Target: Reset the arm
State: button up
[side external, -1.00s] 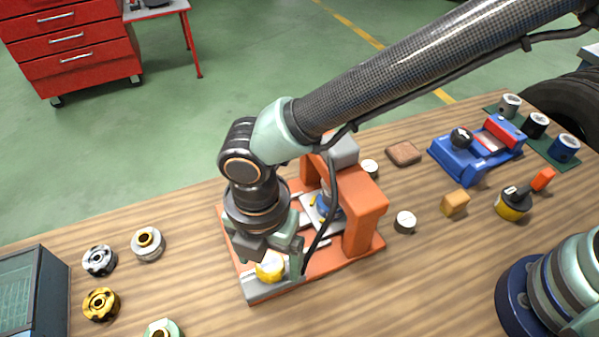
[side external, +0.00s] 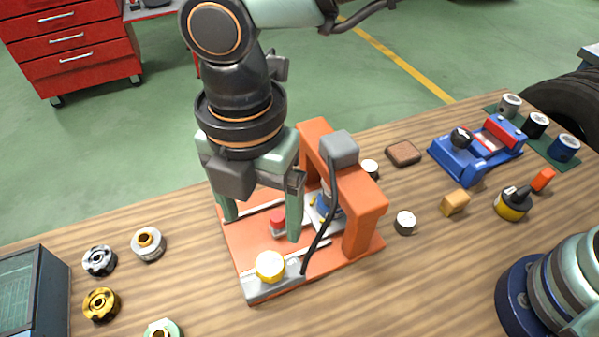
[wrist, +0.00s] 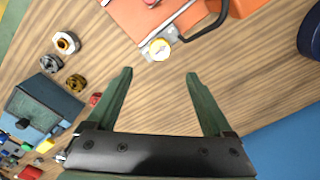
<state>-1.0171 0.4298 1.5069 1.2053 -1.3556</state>
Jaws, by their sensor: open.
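My gripper (side external: 261,229) is open and empty in the side external view. It hangs above the orange fixture (side external: 240,253), with its fingers spread apart. In the wrist view my gripper (wrist: 160,74) also shows both green fingers wide apart, with only bare wood seen between them. A yellow knob (side external: 269,266) with a pale top sits on the grey front block of the fixture. The knob also shows in the wrist view (wrist: 159,49), beyond the fingertips. A small red-topped part (side external: 278,224) stands on the fixture base between the fingers in the side external view.
An orange arch (side external: 366,210) with a black cable rises right of the gripper. Several metal rings, including a gold one (side external: 101,304), lie at left beside a dark bin (side external: 50,290). A blue vise (side external: 465,160) stands at right. The front middle of the table is clear.

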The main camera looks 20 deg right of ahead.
jog(key=shift+r, duration=0.2)
jog(key=w+d+r+m+t+y, duration=0.1)
jog(key=w+d+r+m, duration=0.25)
jog(key=d+m, duration=0.45)
jog(key=w+d+r+m+t, duration=0.1)
jog(key=w+d+r+m, duration=0.3)
jog(key=d, duration=0.8)
jog(key=s+d+f+m+t, duration=0.1)
jog(key=d+m, duration=0.6)
jog(key=d, duration=0.2)
jog(key=s+d+m+t+h, duration=0.1)
jog(key=s+d+m+t, duration=0.1)
jog(key=d+m, duration=0.6)
jog(key=shift+d+f+t, duration=0.3)
jog(key=shift+d+f, duration=0.1)
jog(key=shift+d, duration=0.7)
